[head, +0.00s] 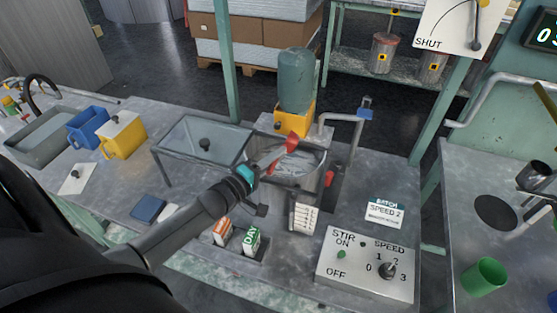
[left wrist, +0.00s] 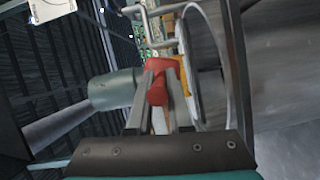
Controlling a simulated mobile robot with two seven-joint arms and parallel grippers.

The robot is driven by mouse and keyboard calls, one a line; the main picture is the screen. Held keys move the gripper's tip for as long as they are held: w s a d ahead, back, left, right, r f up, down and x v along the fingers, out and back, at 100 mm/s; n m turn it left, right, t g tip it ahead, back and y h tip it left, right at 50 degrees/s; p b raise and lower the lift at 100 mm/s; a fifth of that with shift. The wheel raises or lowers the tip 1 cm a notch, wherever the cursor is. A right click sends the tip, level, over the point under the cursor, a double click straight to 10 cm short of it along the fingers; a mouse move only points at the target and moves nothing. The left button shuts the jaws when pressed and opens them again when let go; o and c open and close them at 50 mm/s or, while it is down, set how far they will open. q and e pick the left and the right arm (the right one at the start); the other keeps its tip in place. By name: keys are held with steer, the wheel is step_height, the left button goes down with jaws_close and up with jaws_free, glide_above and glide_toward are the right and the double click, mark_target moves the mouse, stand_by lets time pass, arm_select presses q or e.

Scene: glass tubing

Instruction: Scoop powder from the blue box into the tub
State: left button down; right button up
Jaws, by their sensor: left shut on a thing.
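My left gripper (head: 270,168) reaches in from the left and is over the round metal tub (head: 317,187). It is shut on a red tool (head: 291,142), which also shows between the fingers in the left wrist view (left wrist: 157,92). I take this to be the scoop; whether it carries powder I cannot tell. The tub looks grey and whitish inside. The blue box (head: 87,130) stands at the left of the bench, well away from the gripper. Its contents are too small to make out. My right gripper is not in view.
A yellow box (head: 123,137) with a pale top stands beside the blue one. A glass-topped stand (head: 200,145) lies between them and the tub. A yellow-based tank (head: 295,85) is behind the tub. A switch panel (head: 367,266) is in front right.

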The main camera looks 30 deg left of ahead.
arm_select(q)
steer(key=shift+s+a+f+n+t+y+b, duration=0.1)
steer(key=shift+a+f+n+t+b, duration=0.3)
steer(key=shift+n+b, duration=0.8)
steer(key=shift+a+f+n+t+y+b, duration=0.1)
steer(key=shift+f+n+t+b, duration=0.1)
steer(key=shift+n+t+b, duration=0.9)
steer(key=shift+s+a+f+n+y+b, duration=0.1)
steer(key=shift+a+f+n+b, duration=0.2)
steer(key=shift+n+b, duration=0.95)
steer(key=shift+n+p, duration=0.5)
steer(key=shift+n, duration=0.05)
steer(key=shift+r, duration=0.1)
